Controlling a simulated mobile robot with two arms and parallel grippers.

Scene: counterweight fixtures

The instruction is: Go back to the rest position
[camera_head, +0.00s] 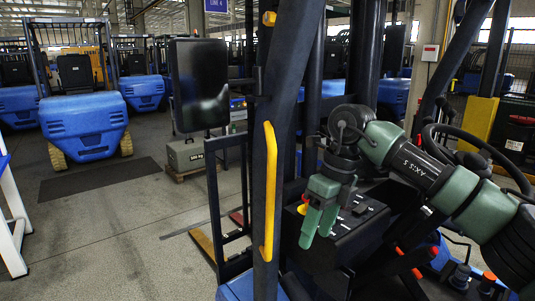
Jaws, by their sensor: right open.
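My right gripper (316,238) hangs from my green and dark arm, which comes in from the right. Its two green fingers point down and are a little apart, with nothing between them. They are in front of a black control panel (352,228) with small levers, inside a forklift cab. A small yellow knob (302,209) and a red one show just left of the fingers. I cannot tell whether the fingers touch the panel. My left gripper is not in view.
A dark cab pillar (287,110) with a yellow grab handle (270,190) stands left of my gripper. A steering wheel (478,152) is behind my arm at right. Blue forklifts (84,125) and a grey counterweight block (186,154) stand beyond. Open floor lies at left.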

